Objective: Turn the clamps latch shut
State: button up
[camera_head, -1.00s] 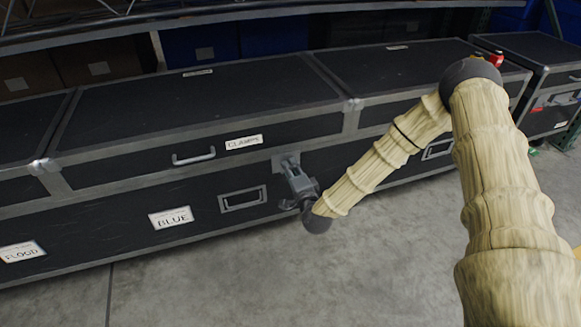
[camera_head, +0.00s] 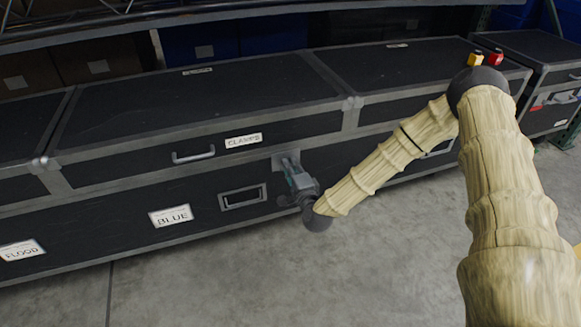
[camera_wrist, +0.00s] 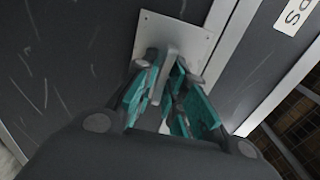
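The clamps case is the black case with grey edging and a CLAMPS label (camera_head: 243,141) on its front in the head view. Its latch has a square metal plate (camera_wrist: 192,27) with a grey handle (camera_wrist: 172,65) standing out from it in the wrist view. My gripper (camera_head: 293,178) is at the latch, to the right of and below the label. In the wrist view, its teal-padded fingers (camera_wrist: 167,92) lie close on both sides of the handle and appear closed on it. The handle's far end is partly hidden between the fingers.
A grey pull handle (camera_head: 193,155) and a recessed handle (camera_head: 242,197) are on the case front, left of my gripper. BLUE (camera_head: 171,215) and FLOOD (camera_head: 21,250) labels sit lower left. A shelf (camera_head: 230,12) overhangs the back. The concrete floor (camera_head: 240,280) in front is clear.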

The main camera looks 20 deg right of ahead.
jog(key=shift+o, duration=1.1)
jog(key=s, duration=1.2)
jog(key=shift+d, duration=0.25)
